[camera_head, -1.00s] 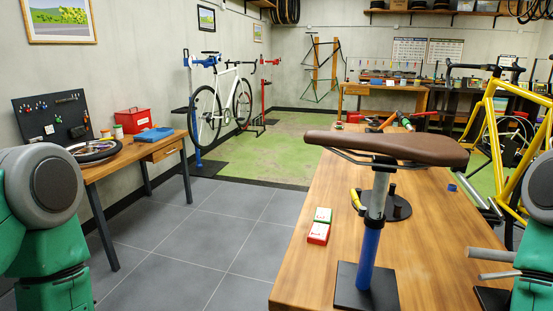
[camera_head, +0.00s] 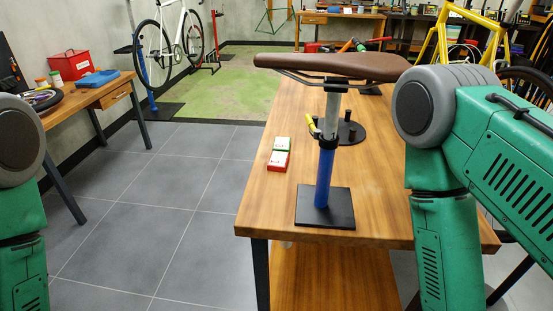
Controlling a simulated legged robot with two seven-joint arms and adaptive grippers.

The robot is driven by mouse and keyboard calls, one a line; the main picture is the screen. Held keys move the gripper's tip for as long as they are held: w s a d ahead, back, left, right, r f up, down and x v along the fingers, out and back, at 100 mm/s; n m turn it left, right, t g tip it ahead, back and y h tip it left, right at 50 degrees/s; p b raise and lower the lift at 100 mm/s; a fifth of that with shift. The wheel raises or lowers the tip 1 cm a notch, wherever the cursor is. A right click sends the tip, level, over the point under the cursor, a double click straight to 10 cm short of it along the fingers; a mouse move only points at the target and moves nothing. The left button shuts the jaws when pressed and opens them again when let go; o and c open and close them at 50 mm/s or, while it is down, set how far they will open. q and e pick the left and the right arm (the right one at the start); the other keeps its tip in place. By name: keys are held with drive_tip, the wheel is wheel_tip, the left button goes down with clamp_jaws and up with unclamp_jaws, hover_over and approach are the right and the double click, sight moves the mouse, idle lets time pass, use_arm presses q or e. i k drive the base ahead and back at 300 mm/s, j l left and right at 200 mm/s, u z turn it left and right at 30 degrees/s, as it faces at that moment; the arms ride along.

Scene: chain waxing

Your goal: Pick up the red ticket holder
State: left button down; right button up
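A small red block with a white top mark (camera_head: 278,162) lies flat on the wooden table, near its left edge. It looks like the red ticket holder, though its details are too small to be sure. Nothing covers either block. Parts of my green and grey arms show at the left and right edges, with the right arm over the table's right side. Neither gripper is in view.
A saddle (camera_head: 330,66) on a blue post stands on a black base (camera_head: 325,215) right of the red block. A round black stand (camera_head: 345,131) is behind. The wooden table (camera_head: 262,205) is bare around the blocks. A red box (camera_head: 69,65) sits on the left bench.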

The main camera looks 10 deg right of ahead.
sight(278, 161)
drive_tip(key=i+j+z, duration=0.2)
drive_tip(key=z, duration=0.15)
drive_tip(key=i+j+z, duration=0.2)
drive_tip(key=z, duration=0.15)
drive_tip(key=i+j+z, duration=0.15)
drive_tip(key=j+z, duration=0.2)
drive_tip(key=j, duration=0.1)
